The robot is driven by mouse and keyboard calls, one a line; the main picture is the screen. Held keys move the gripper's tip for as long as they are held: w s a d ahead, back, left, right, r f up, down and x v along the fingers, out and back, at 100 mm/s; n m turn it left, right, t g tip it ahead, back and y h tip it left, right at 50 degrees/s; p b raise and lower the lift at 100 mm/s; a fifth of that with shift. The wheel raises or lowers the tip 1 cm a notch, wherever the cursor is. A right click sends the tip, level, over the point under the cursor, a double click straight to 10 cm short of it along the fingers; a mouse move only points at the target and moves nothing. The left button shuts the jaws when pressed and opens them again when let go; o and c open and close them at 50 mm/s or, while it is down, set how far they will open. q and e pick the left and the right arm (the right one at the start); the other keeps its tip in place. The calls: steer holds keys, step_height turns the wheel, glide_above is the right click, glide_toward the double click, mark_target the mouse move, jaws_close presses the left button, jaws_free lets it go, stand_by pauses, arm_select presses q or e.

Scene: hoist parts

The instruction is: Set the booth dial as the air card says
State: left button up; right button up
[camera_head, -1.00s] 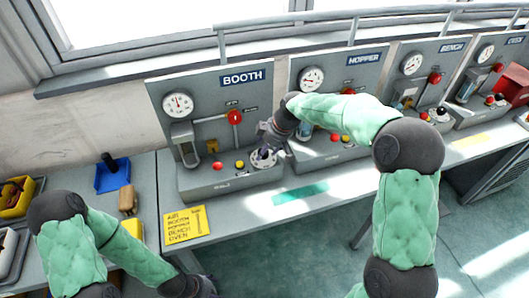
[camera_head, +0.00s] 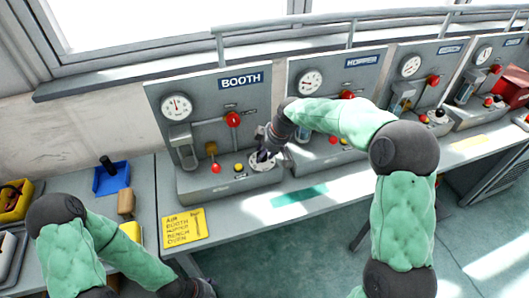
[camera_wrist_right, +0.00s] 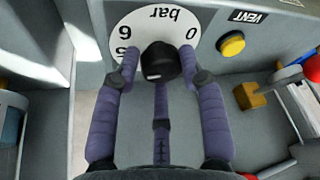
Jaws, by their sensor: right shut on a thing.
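The BOOTH panel (camera_head: 225,125) stands at centre-left, with a round gauge (camera_head: 177,107) at its upper left. Its white dial (camera_head: 262,163) sits low on the right, partly hidden by my right gripper (camera_head: 268,152). In the right wrist view the dial (camera_wrist_right: 132,28) reads "bar" upside down with numbers around its rim, and the right fingers are shut on its black knob (camera_wrist_right: 160,61) from both sides. The yellow air card (camera_head: 184,228) lies on the bench in front; it lists booth, hopper, bench and oven, but no values are readable. My left gripper (camera_head: 203,288) is low, its fingers unclear.
HOPPER (camera_head: 361,61), bench and oven panels stand in a row to the right. Beside the BOOTH dial are a yellow button (camera_wrist_right: 231,45), a red button (camera_head: 215,168) and a red-knobbed lever (camera_head: 233,120). A blue tray (camera_head: 112,178) lies left. A teal strip (camera_head: 299,195) lies in front.

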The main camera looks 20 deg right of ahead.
steer(key=shift+a+r, duration=0.15)
steer(key=shift+a, duration=0.05)
steer(key=shift+a+m+t+p, duration=0.1)
steer(key=shift+m+t+p, duration=0.2)
steer(key=shift+m+p, duration=0.55)
steer(key=shift+m+h, duration=0.5)
steer(key=shift+m, duration=0.55)
steer(key=m+h+b, duration=0.1)
steer(key=m+b, duration=0.1)
steer(key=m, duration=0.1)
steer(key=shift+a+t, duration=0.1)
steer(key=shift+t, duration=0.3)
steer(key=shift+m+b, duration=0.35)
steer(key=shift+m, duration=0.05)
steer(key=shift+r+h, duration=0.15)
steer(key=shift+h, duration=0.15)
